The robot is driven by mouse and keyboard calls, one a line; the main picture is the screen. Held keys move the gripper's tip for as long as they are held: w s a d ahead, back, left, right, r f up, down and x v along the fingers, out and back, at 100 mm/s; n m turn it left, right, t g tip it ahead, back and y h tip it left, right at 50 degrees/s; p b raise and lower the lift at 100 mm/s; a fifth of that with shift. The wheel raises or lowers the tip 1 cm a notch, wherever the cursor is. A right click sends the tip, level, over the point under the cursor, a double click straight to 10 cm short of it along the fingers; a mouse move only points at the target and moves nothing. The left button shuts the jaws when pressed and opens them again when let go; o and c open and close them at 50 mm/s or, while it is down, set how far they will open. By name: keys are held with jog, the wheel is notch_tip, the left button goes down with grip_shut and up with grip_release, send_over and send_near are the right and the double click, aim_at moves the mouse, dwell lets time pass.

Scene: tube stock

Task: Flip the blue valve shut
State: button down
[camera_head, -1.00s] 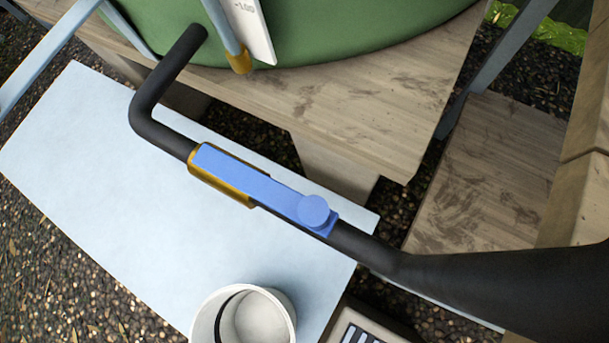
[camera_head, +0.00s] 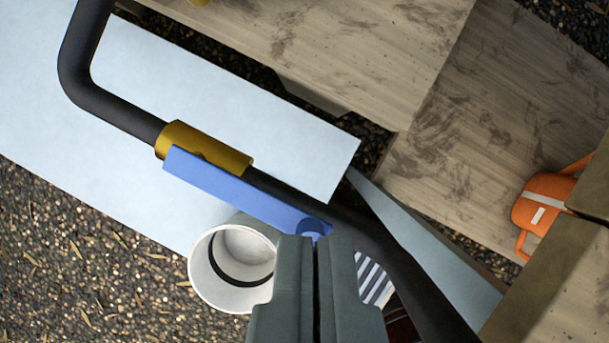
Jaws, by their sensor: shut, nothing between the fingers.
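The blue valve lever (camera_head: 235,190) lies along the black pipe (camera_head: 120,112), slightly to its lower-left side in the picture. Its left end sits by the brass valve body (camera_head: 210,147). Its right end has a round blue knob (camera_head: 311,228). My gripper (camera_head: 316,242) is shut and empty, with its fingertips at the knob and covering part of the knob end. I cannot tell whether they touch it.
A white cup (camera_head: 230,266) stands below the lever. A pale blue board (camera_head: 60,130) lies under the pipe. Wooden planks (camera_head: 350,40) are at the top and right. An orange object (camera_head: 545,210) lies at right. Gravel (camera_head: 70,260) shows at lower left.

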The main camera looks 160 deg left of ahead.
aim_at(242, 202)
jog(key=a+x, duration=0.1)
jog(key=x, duration=0.9)
jog(key=shift+s+d, duration=0.1)
jog(key=shift+s, duration=1.95)
jog(key=shift+s, duration=0.1)
